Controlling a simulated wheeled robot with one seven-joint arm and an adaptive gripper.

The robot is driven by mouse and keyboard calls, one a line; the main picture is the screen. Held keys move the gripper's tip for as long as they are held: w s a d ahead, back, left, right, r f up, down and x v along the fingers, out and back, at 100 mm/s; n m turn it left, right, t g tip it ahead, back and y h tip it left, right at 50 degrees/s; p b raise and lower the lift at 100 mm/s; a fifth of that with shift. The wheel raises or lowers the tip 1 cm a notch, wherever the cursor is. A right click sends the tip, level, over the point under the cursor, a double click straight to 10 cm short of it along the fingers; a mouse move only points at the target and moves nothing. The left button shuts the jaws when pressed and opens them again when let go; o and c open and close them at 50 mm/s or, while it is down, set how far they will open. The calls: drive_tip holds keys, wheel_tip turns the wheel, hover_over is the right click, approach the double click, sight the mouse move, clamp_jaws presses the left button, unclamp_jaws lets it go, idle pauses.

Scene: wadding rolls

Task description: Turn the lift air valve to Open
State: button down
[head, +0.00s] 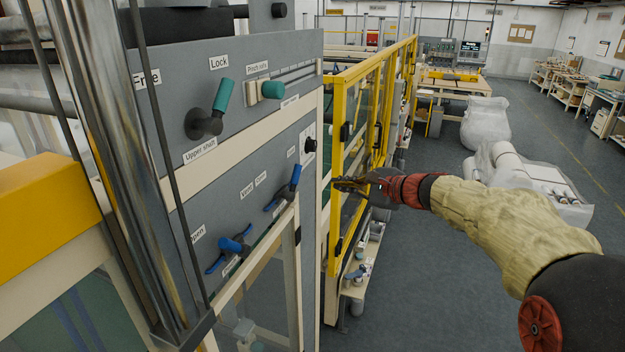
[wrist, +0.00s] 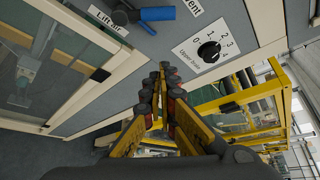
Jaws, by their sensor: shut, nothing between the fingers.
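The handle points toward a partly cut-off label ending in "ent" (wrist: 189,8). In the head view the right-hand blue valve (head: 290,187) on the grey panel appears to be this one, its handle tilted up to the right, with an "Open" label (head: 260,178) to its left. My gripper (head: 342,184) is shut and empty, to the right of the valve and apart from it.
A second blue valve (head: 231,248) sits lower left on the panel. Teal levers (head: 221,97) are above. A black upper-brake knob (wrist: 209,51) is right of the lift valve. A yellow-framed guard (head: 338,165) stands close behind my gripper.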

drive_tip(key=w+a+p, duration=0.3)
drive_tip(key=w+a, duration=0.1)
drive_tip(key=a, duration=0.4)
drive_tip(key=shift+a+f+p, duration=0.35)
drive_tip(key=shift+f+p, duration=0.05)
drive_tip(key=shift+s, duration=0.1)
drive_tip(key=shift+b, duration=0.85)
